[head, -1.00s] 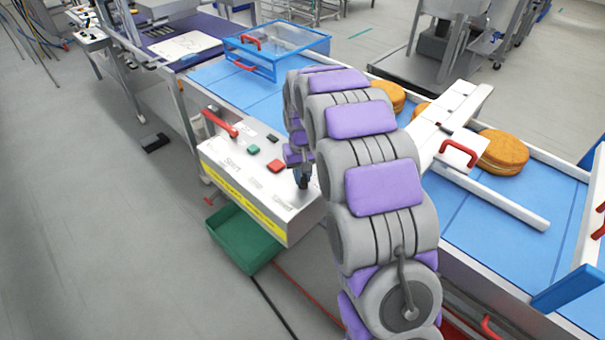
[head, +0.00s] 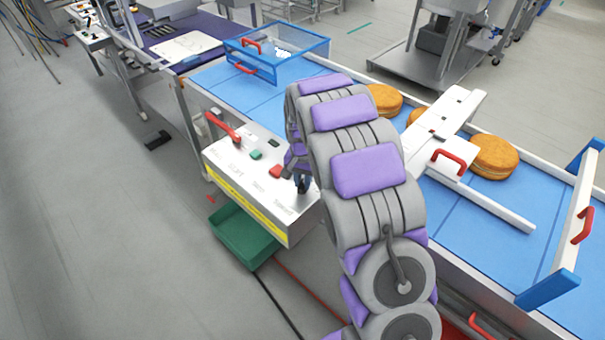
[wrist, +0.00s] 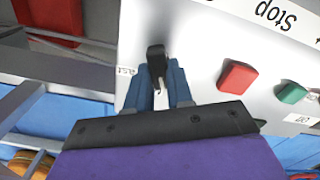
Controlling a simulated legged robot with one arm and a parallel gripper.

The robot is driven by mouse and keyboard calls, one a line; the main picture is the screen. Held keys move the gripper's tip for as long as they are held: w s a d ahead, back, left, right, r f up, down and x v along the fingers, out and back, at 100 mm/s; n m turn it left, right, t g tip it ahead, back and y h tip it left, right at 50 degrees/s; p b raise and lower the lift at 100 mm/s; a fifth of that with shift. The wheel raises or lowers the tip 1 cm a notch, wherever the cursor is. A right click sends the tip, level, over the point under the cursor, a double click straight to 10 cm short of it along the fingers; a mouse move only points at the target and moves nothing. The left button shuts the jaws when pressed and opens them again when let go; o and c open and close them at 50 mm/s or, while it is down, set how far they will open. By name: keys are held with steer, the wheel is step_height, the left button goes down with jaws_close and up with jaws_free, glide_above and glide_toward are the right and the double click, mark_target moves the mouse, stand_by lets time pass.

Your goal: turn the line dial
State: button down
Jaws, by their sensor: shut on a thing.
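The line dial (wrist: 156,58) is a black knob on the white control panel (wrist: 195,35) in the wrist view. My gripper (wrist: 160,78) has its blue fingers shut on the dial, one on each side. A red button (wrist: 237,77) and a green button (wrist: 292,92) sit to the right of the dial in the wrist view.
A blue conveyor (head: 465,225) with filled rounds (head: 494,155) runs behind the panel. A red-handled lever (head: 222,127) rises at the panel's far left. A green bin (head: 243,238) stands below its front. The floor at left is mostly clear.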

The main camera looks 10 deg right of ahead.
mark_target(302, 183)
steer(key=m+p, duration=0.2)
steer(key=m, duration=0.2)
steer(key=shift+r+m+p, duration=0.1)
steer(key=shift+m+p, duration=0.2)
steer(key=shift+p, duration=0.1)
stand_by(0.4)
steer(key=c, duration=1)
jaws_free()
step_height(302, 183, up, 17)
steer(key=p, duration=0.2)
